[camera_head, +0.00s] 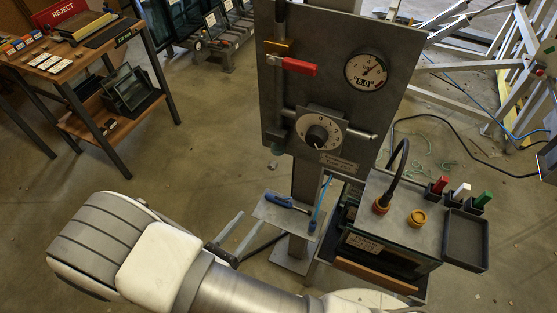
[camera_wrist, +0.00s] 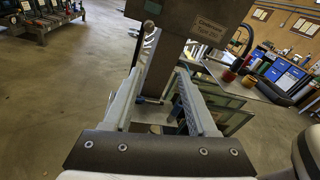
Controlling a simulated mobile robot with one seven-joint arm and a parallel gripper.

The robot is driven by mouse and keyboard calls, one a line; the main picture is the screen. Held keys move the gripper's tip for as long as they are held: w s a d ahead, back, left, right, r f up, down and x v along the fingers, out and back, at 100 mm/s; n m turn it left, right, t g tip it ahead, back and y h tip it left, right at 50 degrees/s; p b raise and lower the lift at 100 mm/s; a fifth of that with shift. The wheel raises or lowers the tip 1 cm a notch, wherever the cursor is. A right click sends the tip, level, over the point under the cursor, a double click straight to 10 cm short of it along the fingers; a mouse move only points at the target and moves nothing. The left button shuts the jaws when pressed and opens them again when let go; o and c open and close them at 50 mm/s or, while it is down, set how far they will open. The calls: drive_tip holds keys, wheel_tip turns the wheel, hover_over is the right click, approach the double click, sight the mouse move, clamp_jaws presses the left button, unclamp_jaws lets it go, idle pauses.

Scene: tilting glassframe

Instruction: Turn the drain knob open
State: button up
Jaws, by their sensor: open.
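A round black knob (camera_head: 317,134) sits on a white marked dial plate low on the upright grey panel (camera_head: 400,40). A label plate under it shows in the wrist view (camera_wrist: 209,28), its lettering only partly legible. My gripper (camera_head: 249,224) is open and empty, below and left of the panel, well apart from the knob. In the wrist view my gripper's two fingers (camera_wrist: 158,72) are spread towards the post below the panel. The black knob is not in that view; only the panel's lower edge shows at the top.
A red lever (camera_head: 292,66) and a pressure gauge (camera_head: 366,71) are on the panel above the knob. A small shelf (camera_head: 285,216) with a blue-handled tool (camera_head: 284,202) juts out below. A bench unit (camera_head: 395,225) with a black hose stands at the right. Open floor lies left.

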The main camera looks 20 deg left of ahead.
sight(271, 169)
drive_tip(key=shift+n+t+y, duration=0.6)
drive_tip(key=w, duration=0.6)
drive_tip(key=w+r+p, duration=0.1)
drive_tip(key=w, duration=1)
drive_tip(key=shift+w+d+r, duration=0.25)
drive_tip(key=shift+w+r, duration=0.1)
drive_tip(key=shift+r, duration=0.05)
clamp_jaws()
